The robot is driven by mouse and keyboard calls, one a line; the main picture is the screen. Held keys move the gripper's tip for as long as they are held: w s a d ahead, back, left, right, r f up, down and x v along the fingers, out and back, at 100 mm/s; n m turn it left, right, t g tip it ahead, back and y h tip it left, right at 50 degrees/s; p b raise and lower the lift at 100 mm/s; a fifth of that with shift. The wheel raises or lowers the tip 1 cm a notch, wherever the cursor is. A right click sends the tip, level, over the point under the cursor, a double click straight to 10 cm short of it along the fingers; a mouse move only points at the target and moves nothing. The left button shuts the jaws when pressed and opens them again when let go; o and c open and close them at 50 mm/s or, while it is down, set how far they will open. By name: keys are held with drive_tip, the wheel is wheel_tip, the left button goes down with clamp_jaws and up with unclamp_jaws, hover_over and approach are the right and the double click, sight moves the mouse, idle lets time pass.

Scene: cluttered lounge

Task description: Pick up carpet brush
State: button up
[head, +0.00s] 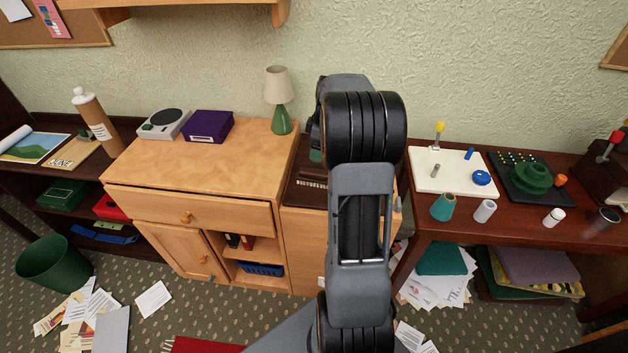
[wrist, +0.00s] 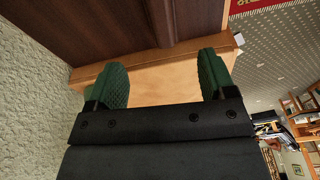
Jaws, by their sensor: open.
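A dark item with a row of pale bristles, which looks like the carpet brush (head: 313,179), lies on the dark top of the low wooden cabinet in the head view. My arm hides its right part. In the head view my arm hides most of the gripper.
A wooden cabinet (head: 240,160) at left bears a lamp (head: 278,95), a purple box (head: 208,126) and a grey device (head: 165,124). A dark red table (head: 460,228) at right holds several small items. The textured wall is close behind. Papers (head: 90,305) litter the floor.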

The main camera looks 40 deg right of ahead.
sight(314, 171)
drive_tip(key=f, duration=0.7)
drive_tip(key=w+a+f, duration=0.1)
drive_tip(key=f, duration=0.3)
drive_tip(key=shift+a+f, duration=0.1)
drive_tip(key=shift+f, duration=0.15)
drive_tip(key=shift+c, duration=0.4)
drive_tip(key=c, duration=1)
drive_tip(key=shift+o, duration=0.2)
drive_tip(key=shift+r, duration=0.15)
drive_tip(key=shift+r, duration=0.6)
drive_tip(key=s+r, duration=1.1)
drive_tip(key=s, duration=0.3)
drive_tip(key=shift+r+b, duration=0.3)
